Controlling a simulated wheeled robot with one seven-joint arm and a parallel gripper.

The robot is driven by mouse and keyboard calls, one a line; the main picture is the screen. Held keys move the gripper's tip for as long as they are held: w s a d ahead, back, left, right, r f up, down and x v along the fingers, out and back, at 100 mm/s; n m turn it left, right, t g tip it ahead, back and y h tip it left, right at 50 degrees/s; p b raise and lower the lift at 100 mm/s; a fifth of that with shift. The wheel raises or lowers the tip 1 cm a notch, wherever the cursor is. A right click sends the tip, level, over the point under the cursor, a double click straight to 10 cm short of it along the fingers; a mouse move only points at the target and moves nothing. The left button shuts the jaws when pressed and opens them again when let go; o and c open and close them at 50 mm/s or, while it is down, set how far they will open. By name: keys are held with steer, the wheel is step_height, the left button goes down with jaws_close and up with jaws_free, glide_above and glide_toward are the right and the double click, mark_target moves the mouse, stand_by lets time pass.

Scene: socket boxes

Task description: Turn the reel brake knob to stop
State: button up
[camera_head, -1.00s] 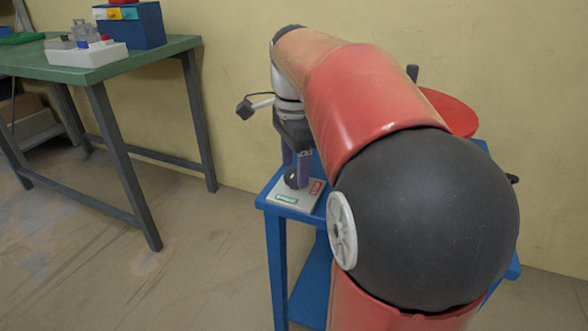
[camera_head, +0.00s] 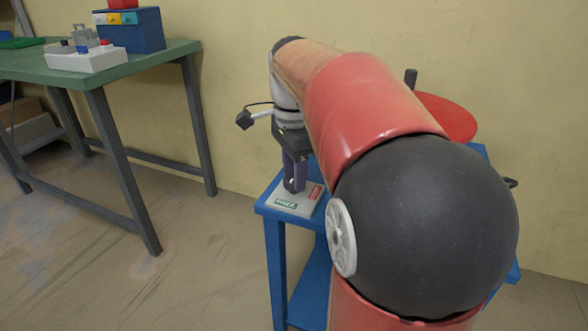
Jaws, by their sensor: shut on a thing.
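The brake plate (camera_head: 290,203) is a pale grey base on the blue stand, with a green label at its front and a red label at its right. My gripper (camera_head: 293,186) points down over this plate, its purple-grey fingers shut on the dark brake knob. The knob is mostly hidden between the fingers, so I cannot tell which label it points at. The red reel (camera_head: 447,117) shows behind my arm at the right, and much of it is hidden.
The blue stand (camera_head: 276,265) has a lower shelf, and my arm covers much of it. A green table (camera_head: 165,55) at the left carries a white socket box (camera_head: 87,59) and a blue box (camera_head: 137,32). Open floor lies between table and stand.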

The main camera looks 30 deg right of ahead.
steer(key=shift+n, duration=0.3)
steer(key=n+p, duration=0.2)
steer(key=n, duration=0.1)
steer(key=shift+r+n, duration=0.15)
steer(key=shift+n, duration=0.15)
steer(key=n+p, duration=0.2)
steer(key=n, duration=0.2)
steer(key=shift+n, duration=0.3)
steer(key=n+p, duration=0.1)
steer(key=n, duration=0.3)
steer(key=shift+n+p, duration=0.3)
steer(key=shift+p, duration=0.1)
steer(key=n+p, duration=0.1)
steer(key=n, duration=0.3)
steer(key=shift+n, duration=0.3)
steer(key=o, duration=1)
steer(key=shift+c, duration=0.2)
